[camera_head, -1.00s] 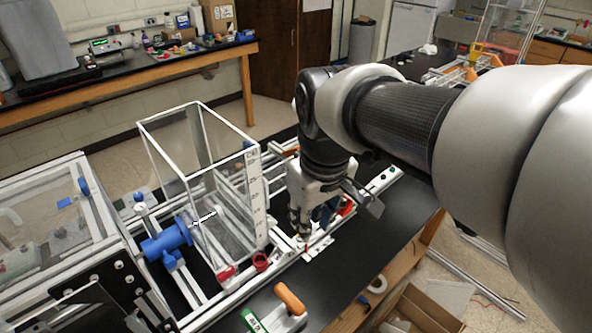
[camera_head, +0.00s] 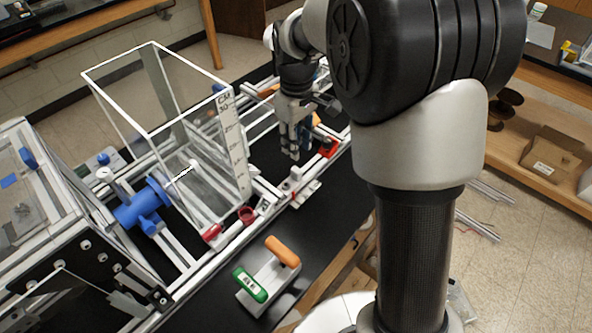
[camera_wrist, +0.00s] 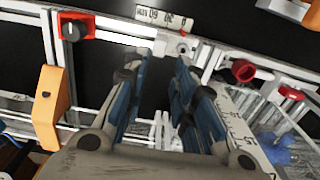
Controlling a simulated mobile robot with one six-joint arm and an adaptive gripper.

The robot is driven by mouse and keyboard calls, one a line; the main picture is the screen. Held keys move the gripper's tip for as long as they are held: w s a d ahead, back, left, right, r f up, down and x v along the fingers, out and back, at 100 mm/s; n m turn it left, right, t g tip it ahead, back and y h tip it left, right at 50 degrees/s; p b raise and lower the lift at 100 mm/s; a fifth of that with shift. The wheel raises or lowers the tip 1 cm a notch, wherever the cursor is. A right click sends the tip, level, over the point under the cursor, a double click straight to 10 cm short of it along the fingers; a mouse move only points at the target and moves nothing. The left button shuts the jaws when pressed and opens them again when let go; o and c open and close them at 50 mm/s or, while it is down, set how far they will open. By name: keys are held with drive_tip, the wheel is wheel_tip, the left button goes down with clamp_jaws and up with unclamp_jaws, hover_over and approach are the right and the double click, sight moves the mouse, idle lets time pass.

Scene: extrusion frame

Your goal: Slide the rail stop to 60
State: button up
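The rail stop (camera_wrist: 181,44) is a small light block with a red pointer on the rail (camera_wrist: 115,28). In the wrist view its pointer is by the 0 end of the white scale plate (camera_wrist: 164,18), whose 60 is to the left, upside down. In the head view the stop (camera_head: 295,181) stands just left of the plate (camera_head: 306,195). My gripper (camera_head: 290,155) is behind the stop and apart from it. In the wrist view my gripper (camera_wrist: 161,64) is open, with nothing between its blue-padded fingers.
A red block with a black knob (camera_wrist: 74,27) sits on the rail on the 60 side. An orange handle (camera_wrist: 48,105) is beside it. A red ring (camera_head: 246,215) and a clear box (camera_head: 153,44) are left of the stop. Green and orange handles (camera_head: 251,286) lie in front.

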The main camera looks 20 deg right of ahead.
sight(297, 170)
wheel_tip(297, 170, down, 11)
drive_tip(key=b, duration=0.3)
drive_tip(key=shift+r, duration=0.1)
drive_tip(key=shift+c, duration=0.5)
clamp_jaws()
